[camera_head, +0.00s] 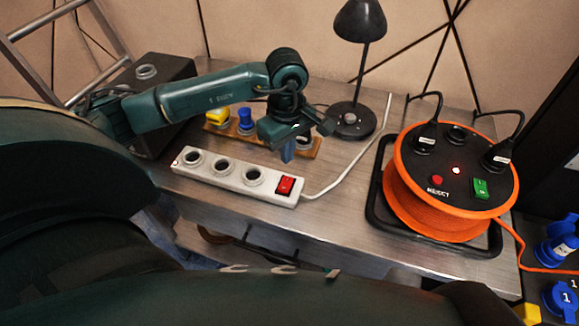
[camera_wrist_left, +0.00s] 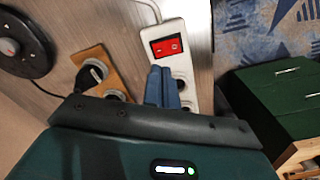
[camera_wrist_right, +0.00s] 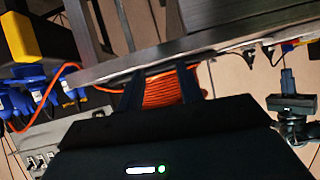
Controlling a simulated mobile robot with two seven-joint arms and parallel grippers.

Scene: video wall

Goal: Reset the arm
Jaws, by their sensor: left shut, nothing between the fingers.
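My left gripper (camera_head: 288,152) hangs over the table beside the white power strip (camera_head: 240,180). Its fingers (camera_wrist_left: 163,88) are pressed together and empty in the left wrist view, in front of the strip and close to its red switch (camera_wrist_left: 166,46). Whether the tips touch the strip I cannot tell. My right gripper (camera_wrist_right: 162,88) shows only in the right wrist view. Its two dark fingers stand apart, with the orange cable reel (camera_wrist_right: 170,88) visible beyond the gap.
An orange cable reel (camera_head: 440,190) with black plugs stands on the table's right. A wooden socket board (camera_head: 222,131) with yellow and blue plugs lies behind the strip. A black lamp (camera_head: 352,118) stands at the back. Blue plugs (camera_head: 562,300) are at the lower right.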

